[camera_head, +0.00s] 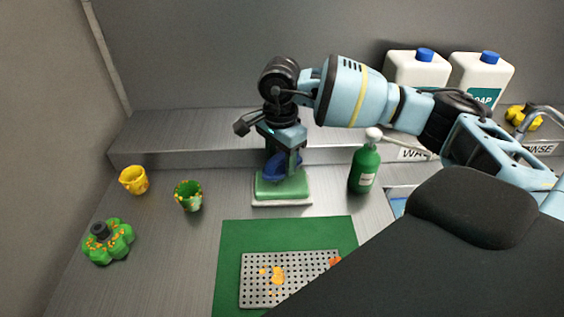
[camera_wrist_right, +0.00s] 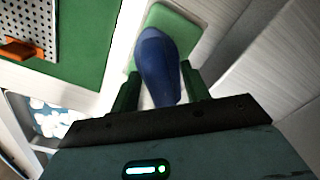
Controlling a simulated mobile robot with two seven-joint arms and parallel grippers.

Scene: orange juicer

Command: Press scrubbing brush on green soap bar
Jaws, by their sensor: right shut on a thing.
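The green soap bar (camera_head: 283,188) lies on a pale dish (camera_head: 282,203) on the grey counter, near the middle of the head view. My right gripper (camera_head: 283,158) points down just above the soap and is shut on the blue scrubbing brush (camera_head: 275,169). In the right wrist view the blue brush (camera_wrist_right: 157,62) sits between my two green fingers, with the green soap (camera_wrist_right: 178,22) right beyond it. The brush's lower end overlaps the soap in both views; its bristles are hidden, so I cannot tell whether they touch. My left gripper is not in view.
A green soap bottle (camera_head: 365,167) stands just right of the dish. A green mat (camera_head: 230,240) with a perforated metal plate (camera_head: 300,262) lies in front. A yellow cup (camera_head: 134,180), a green cup (camera_head: 188,195) and a green knobbed part (camera_head: 108,242) stand at left. White jugs (camera_head: 416,71) stand behind.

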